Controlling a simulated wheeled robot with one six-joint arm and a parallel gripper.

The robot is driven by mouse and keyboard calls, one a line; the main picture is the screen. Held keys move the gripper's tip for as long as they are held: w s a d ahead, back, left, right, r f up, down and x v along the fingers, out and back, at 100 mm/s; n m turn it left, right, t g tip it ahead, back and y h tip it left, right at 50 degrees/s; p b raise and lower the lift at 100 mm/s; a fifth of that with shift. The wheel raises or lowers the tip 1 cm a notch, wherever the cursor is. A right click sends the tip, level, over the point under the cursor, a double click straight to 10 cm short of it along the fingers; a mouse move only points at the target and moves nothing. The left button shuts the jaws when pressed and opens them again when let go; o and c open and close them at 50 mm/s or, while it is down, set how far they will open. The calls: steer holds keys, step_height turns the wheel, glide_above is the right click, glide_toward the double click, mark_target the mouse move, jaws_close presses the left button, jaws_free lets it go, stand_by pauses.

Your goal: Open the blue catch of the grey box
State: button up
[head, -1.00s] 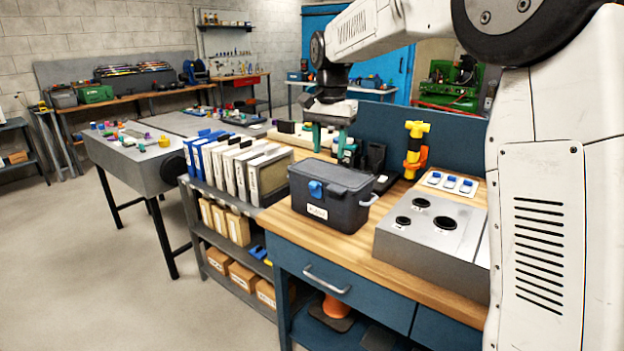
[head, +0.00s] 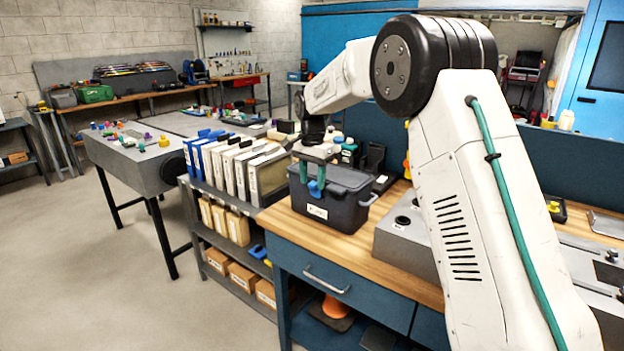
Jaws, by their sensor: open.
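The dark grey box (head: 346,212) stands with its lid shut on the wooden top of the blue workbench. Its blue catch (head: 316,189) is on the front face, just under the lid edge. My gripper (head: 312,182) is at the front of the box, pointing down. Its two green fingers are apart, one on each side of the catch in the picture. I cannot tell whether they touch it. The upper part of the catch is partly hidden by my gripper.
White and blue binders (head: 230,165) stand on a shelf unit left of the box. A grey block with round holes (head: 395,243) sits to its right, partly behind my arm. The wooden bench top (head: 310,225) is bare in front of the box.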

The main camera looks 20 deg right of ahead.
steer(key=shift+f, duration=0.15)
jaws_close()
steer(key=c, duration=1)
jaws_free()
steer(key=c, duration=1)
jaws_free()
steer(key=c, duration=1)
jaws_free()
steer(key=shift+s+a+f+t+h, duration=0.65)
steer(key=shift+f+t+h, duration=0.6)
steer(key=shift+h, duration=0.8)
steer(key=shift+s+a+f+t+h, duration=0.35)
steer(key=shift+a+f+t+h, duration=0.55)
steer(key=shift+t+h, duration=0.95)
steer(key=shift+s+a+f+t+h, duration=0.6)
steer(key=shift+f+t+h, duration=0.55)
steer(key=shift+h, duration=1.15)
steer(key=c, duration=1)
jaws_free()
steer(key=shift+w, duration=0.1)
